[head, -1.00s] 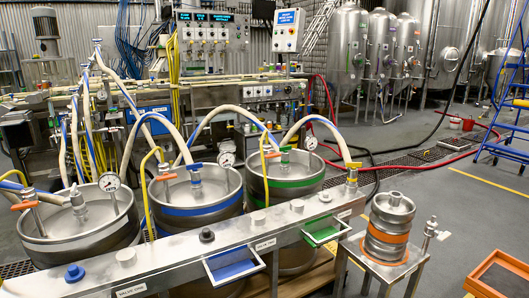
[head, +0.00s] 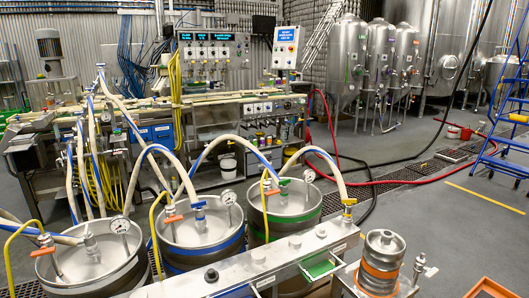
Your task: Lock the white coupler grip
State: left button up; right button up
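Three steel kegs stand in a row behind a steel front rail. The left keg (head: 76,281) has a pale top coupler (head: 91,244), likely the white one, with a hose joining from the left. An orange lever (head: 42,252) sticks out left of it on a metal stem. The middle keg (head: 203,258) has a blue band and a blue coupler grip (head: 199,206). The right keg (head: 300,228) has a green band and a green coupler grip (head: 284,181). Whether the white grip is locked is too small to tell. Neither of my grippers is in view.
The steel rail (head: 262,256) crosses in front of the kegs. Hoses arch over them, and yellow bent pipes (head: 153,235) rise between them. A small orange-banded keg (head: 380,265) stands on a stand at right. Floor is open beyond it, towards the blue ladder (head: 505,145).

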aim_at(87, 233)
jog(key=u, duration=1)
